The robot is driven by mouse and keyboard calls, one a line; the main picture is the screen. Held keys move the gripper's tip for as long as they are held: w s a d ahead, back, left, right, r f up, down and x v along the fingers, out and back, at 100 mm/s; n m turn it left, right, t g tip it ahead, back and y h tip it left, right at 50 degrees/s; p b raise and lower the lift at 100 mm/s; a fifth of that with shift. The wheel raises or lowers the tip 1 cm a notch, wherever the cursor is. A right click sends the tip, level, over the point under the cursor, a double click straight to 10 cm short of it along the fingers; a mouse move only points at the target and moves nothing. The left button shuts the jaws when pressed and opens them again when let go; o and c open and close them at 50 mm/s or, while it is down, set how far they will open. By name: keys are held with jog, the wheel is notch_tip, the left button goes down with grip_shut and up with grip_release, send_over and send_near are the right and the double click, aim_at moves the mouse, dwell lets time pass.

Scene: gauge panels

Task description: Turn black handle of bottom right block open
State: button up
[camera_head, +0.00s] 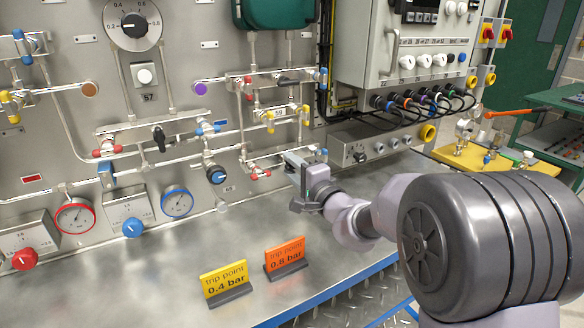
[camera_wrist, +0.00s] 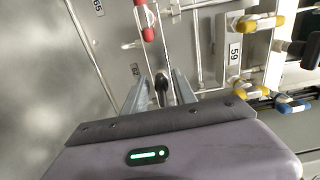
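The panel's lower right pipework block (camera_head: 262,165) has red-ended fittings, and my gripper (camera_head: 297,163) is at its right end in the head view. In the wrist view, a narrow black handle (camera_wrist: 161,88) stands between the two fingers of my gripper (camera_wrist: 160,93). The fingers are apart, with a small gap seeming to show on each side of the handle. I cannot tell whether either finger touches it. In the head view, this handle is hidden by my gripper.
Another black handle (camera_head: 289,80) sits on the block above; yellow-ended fittings (camera_head: 268,120) are nearby. A grey box with knobs (camera_head: 375,145) is close to the right of my gripper. Yellow (camera_head: 225,281) and orange (camera_head: 286,257) signs stand on the metal ledge, which is otherwise mostly clear.

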jog(key=p+v, duration=0.2)
jog(key=v, duration=1.5)
jog(key=shift+d, duration=0.2)
jog(key=shift+s, duration=0.2)
